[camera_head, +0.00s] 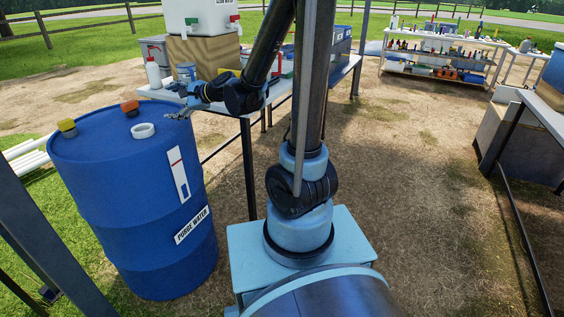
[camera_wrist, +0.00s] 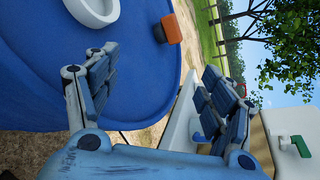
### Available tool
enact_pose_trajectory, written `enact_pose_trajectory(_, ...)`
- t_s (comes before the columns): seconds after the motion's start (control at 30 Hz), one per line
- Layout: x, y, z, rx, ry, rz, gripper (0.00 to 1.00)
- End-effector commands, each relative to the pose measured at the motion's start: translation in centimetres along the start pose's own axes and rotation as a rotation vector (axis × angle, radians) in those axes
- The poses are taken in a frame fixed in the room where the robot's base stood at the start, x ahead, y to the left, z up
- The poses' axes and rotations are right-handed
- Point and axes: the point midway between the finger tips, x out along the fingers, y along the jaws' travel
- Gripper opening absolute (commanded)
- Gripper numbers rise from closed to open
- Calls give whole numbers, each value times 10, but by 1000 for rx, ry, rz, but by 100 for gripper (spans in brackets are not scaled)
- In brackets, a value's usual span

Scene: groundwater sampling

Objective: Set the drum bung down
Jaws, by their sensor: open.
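The blue drum (camera_head: 120,200), labelled "PURGE WATER", stands upright at the left. On its lid are an orange block-shaped cap (camera_head: 130,107), a yellow-topped cap (camera_head: 67,127) and a white ring-shaped piece (camera_head: 143,131). I cannot tell for sure which of these is the drum bung. The wrist view shows the orange cap (camera_wrist: 172,28) near the lid's edge and the white ring (camera_wrist: 92,10) further in. My gripper (camera_head: 176,103) is at the drum's right rim, beside the white table. In the wrist view my gripper (camera_wrist: 162,95) has its fingers wide apart with nothing between them.
The white table (camera_head: 215,105) behind the drum bears a spigot container (camera_head: 197,18) on a tan box, a white bottle (camera_head: 153,73) and a blue jug. A stocked shelf table (camera_head: 435,55) stands far back.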

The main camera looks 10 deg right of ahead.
Motion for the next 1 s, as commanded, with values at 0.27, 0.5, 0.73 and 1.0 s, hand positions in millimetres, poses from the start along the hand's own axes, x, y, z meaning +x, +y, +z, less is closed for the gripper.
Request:
enact_pose_trajectory(0.27, -69, 33, -21, -361, 103, 181, 75)
enact_pose_trajectory(0.5, -132, 72, -44, -639, 170, 381, 75)
enact_pose_trajectory(0.73, -199, 116, -68, -864, 209, 606, 75)
enact_pose_trajectory(1.0, -283, 172, -92, -1066, 211, 907, 75)
